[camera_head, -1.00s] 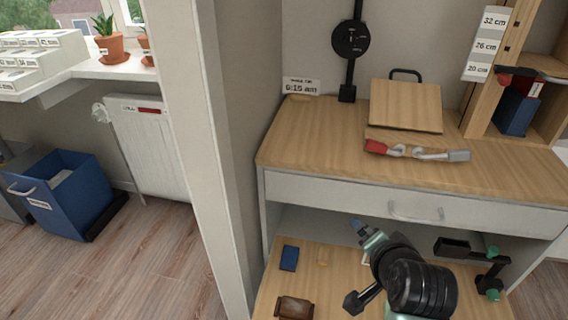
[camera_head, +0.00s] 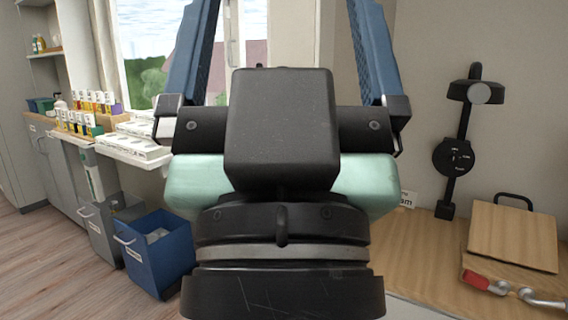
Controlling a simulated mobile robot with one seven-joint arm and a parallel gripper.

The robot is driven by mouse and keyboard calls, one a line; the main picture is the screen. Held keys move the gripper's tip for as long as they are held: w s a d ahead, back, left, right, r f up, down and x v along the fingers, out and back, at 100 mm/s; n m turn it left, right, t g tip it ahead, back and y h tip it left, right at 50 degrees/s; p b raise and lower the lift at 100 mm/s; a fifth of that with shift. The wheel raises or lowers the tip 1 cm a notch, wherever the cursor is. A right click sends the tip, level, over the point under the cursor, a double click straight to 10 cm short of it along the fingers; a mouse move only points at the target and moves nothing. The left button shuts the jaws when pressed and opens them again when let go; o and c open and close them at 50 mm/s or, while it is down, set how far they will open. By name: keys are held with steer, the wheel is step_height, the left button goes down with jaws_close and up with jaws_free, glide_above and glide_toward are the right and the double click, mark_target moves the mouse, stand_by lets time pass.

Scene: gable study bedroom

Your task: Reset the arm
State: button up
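My gripper (camera_head: 288,20) fills the middle of the head view, close to the camera. Its two blue fingers stand wide apart, one on each side of its black body, and run up past the top edge, so their tips are cut off. Nothing shows between the fingers except the window and wall behind. The black and pale green wrist below it hides the middle of the room.
A blue bin (camera_head: 160,255) and a grey bin (camera_head: 100,232) stand at left. Boxes (camera_head: 130,145) line the sill. Open floor shows at lower left.

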step_height(320, 180, up, 27)
steer(key=p, duration=2.4)
steer(key=shift+f+p, duration=0.15)
steer(key=shift+p, duration=0.2)
steer(key=shift+o, duration=0.2)
steer(key=shift+w+f, duration=0.1)
steer(key=shift+w, duration=0.05)
